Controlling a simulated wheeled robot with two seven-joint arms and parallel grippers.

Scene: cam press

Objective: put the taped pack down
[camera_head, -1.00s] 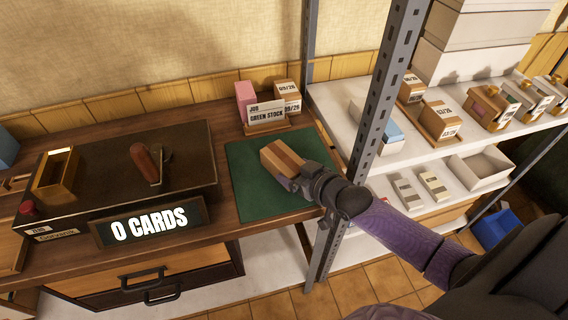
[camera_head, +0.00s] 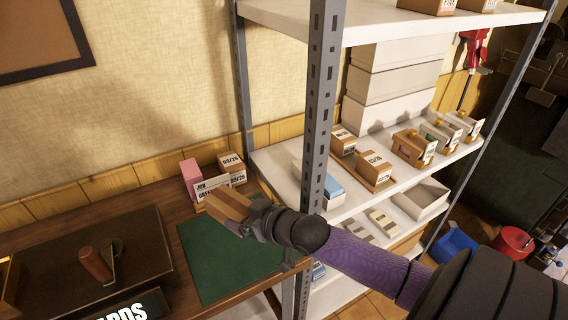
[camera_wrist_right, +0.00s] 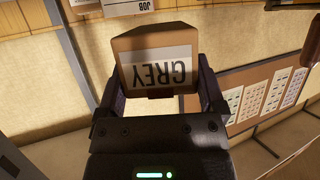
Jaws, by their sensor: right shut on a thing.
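The taped pack, a brown block (camera_head: 229,205), is held in my right gripper (camera_head: 246,214), raised above the back right of the green mat (camera_head: 215,270). In the right wrist view the pack (camera_wrist_right: 155,45) sits between both fingers of the right gripper (camera_wrist_right: 160,98), with a white label reading "GREY" upside down. My right gripper is shut on it. In the head view the arm reaches in from the right, past the front of the shelf post. My left gripper is not in view.
A pink and brown pack group with a "JOB" card (camera_head: 212,188) stands at the table's back, behind the held pack. A grey metal post (camera_head: 318,110) stands close to my right arm. The white shelf (camera_head: 385,190) holds several labelled packs and an open tray (camera_head: 421,199).

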